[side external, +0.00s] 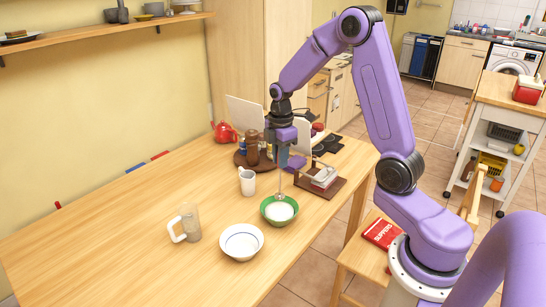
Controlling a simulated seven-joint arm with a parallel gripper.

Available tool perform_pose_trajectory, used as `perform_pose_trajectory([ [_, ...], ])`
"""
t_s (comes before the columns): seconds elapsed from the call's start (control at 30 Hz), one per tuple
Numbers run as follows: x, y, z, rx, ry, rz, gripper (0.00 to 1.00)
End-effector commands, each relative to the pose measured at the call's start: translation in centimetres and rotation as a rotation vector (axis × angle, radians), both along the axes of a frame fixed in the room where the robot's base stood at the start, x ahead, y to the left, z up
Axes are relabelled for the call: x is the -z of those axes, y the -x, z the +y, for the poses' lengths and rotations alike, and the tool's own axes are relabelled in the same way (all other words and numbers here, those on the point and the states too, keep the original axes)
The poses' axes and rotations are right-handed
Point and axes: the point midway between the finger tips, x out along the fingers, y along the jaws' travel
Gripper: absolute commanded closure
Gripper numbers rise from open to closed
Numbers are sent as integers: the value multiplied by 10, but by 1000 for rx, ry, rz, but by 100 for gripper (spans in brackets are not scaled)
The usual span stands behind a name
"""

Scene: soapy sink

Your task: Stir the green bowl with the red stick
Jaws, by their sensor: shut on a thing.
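The green bowl (266,214) stands upright on the wooden table near its right front edge, with a white filling inside. My gripper (284,166) is above the bowl, pointing down, and is shut on a thin upright stick (280,186). The stick looks grey here; I see no clear red on it. Its lower end reaches down to the white filling; whether it touches the bowl's bottom is hidden. The fingers are small and partly covered by the purple gripper body.
A white bowl (241,257) stands left of the green one, with a glass mug (187,224) farther left and a white cup (247,183) behind. A brown rack (322,189) stands close to the right. A red kettle (226,133) is at the back. The left table is clear.

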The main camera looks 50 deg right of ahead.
Motion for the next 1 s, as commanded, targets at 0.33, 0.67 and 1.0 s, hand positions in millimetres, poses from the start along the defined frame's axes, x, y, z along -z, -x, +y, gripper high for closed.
perform_pose_trajectory([
  [0.33,29,1,0,0,0,3,100],
  [0.67,57,0,1,0,0,3,100],
  [1.0,82,0,1,0,0,3,100],
])
